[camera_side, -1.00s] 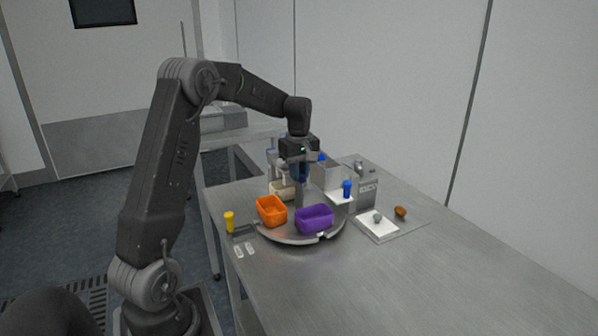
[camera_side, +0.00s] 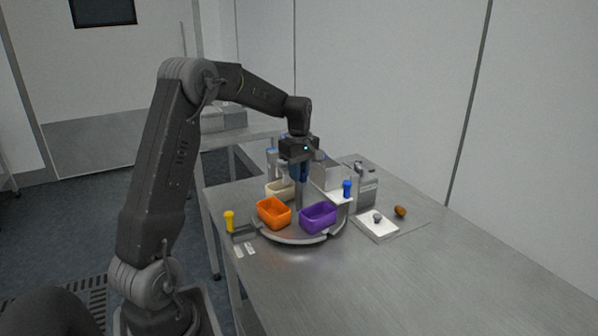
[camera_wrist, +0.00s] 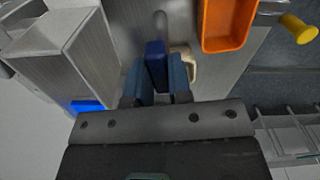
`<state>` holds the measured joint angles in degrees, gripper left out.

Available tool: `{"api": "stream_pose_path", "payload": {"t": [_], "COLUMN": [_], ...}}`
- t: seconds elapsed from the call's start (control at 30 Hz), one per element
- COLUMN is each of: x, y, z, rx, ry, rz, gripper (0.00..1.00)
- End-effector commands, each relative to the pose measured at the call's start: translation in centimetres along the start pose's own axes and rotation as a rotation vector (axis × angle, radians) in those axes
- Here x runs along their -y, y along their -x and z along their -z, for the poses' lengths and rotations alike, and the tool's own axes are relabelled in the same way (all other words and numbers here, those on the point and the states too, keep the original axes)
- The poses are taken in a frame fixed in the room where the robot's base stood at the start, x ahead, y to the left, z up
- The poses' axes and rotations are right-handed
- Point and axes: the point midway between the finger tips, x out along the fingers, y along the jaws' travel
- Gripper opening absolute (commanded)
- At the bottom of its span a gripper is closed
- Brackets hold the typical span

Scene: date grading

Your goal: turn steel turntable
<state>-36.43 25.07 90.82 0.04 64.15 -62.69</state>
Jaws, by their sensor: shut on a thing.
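The steel turntable (camera_side: 293,238) is a round grey disc on the metal table. It carries an orange bin (camera_side: 273,213), a purple bin (camera_side: 318,217) and a cream bin (camera_side: 279,190) around a grey centre post (camera_side: 299,196). My gripper (camera_side: 299,172) points down over the post. In the wrist view, my gripper's blue fingers (camera_wrist: 157,85) are shut on a dark blue upright piece (camera_wrist: 156,58). The fingers hide its lower join. The orange bin (camera_wrist: 226,22) also shows there, and the cream bin (camera_wrist: 192,62) is partly hidden by a finger.
A white scale pad (camera_side: 377,228) with a small grey lump and a brown date (camera_side: 400,211) lie right of the turntable. A metal box (camera_side: 366,186) and a blue-topped item (camera_side: 347,189) stand behind. A yellow piece (camera_side: 229,221) stands left. The table's right front is clear.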

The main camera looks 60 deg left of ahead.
Motion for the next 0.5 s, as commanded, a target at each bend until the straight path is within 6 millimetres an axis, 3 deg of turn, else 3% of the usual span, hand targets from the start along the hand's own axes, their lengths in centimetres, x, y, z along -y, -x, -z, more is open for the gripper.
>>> {"api": "stream_pose_path", "payload": {"t": [0.5], "x": [-0.01], "y": [0.18], "z": [0.04], "rx": [0.001], "ry": [0.260], "rz": [-0.002], "gripper": [0.00]}}
